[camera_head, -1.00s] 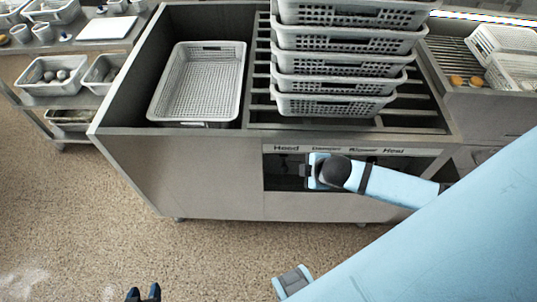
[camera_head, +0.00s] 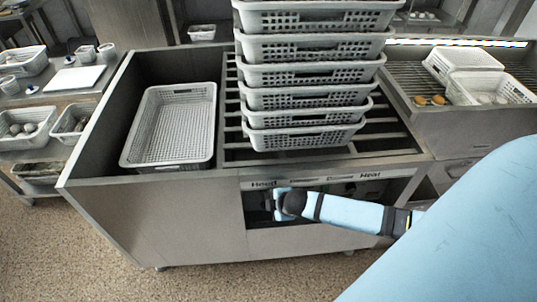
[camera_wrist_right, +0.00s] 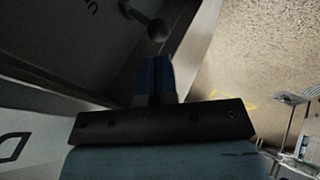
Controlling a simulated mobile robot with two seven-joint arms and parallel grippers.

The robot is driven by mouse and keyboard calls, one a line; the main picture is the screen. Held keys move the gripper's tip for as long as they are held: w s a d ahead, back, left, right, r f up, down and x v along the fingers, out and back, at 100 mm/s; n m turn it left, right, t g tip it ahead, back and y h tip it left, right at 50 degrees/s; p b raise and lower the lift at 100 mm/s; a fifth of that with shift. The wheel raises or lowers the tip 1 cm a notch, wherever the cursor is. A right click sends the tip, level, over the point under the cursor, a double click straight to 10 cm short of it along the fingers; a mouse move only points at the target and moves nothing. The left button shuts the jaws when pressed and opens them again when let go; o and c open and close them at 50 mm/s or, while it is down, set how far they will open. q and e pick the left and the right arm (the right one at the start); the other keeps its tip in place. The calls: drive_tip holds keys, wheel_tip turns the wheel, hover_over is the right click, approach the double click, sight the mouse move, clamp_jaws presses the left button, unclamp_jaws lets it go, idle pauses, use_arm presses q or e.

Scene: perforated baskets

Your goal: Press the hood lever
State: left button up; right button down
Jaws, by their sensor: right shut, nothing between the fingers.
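The hood label (camera_head: 263,184) is at the left end of the labelled strip above a dark recess in the counter front. My right gripper (camera_head: 277,207) is at that recess, below the label, and hides much of what lies behind it. In the right wrist view a lever with a round dark knob (camera_wrist_right: 158,28) sticks out from a dark panel. My right gripper's blue fingers (camera_wrist_right: 155,75) are shut and empty, close below the knob in the picture. I cannot tell if they touch it. My left gripper is not in view.
A stack of perforated baskets (camera_head: 305,105) stands on the counter's slatted rack above the recess. An empty basket (camera_head: 172,125) sits in the bay to the left. Other labels continue rightward along the strip. The floor (camera_head: 60,255) in front is clear.

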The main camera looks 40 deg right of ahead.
sight(264, 200)
drive_tip(key=shift+x, duration=2.4)
drive_tip(key=shift+s+a+f, duration=0.1)
drive_tip(key=shift+f, duration=0.05)
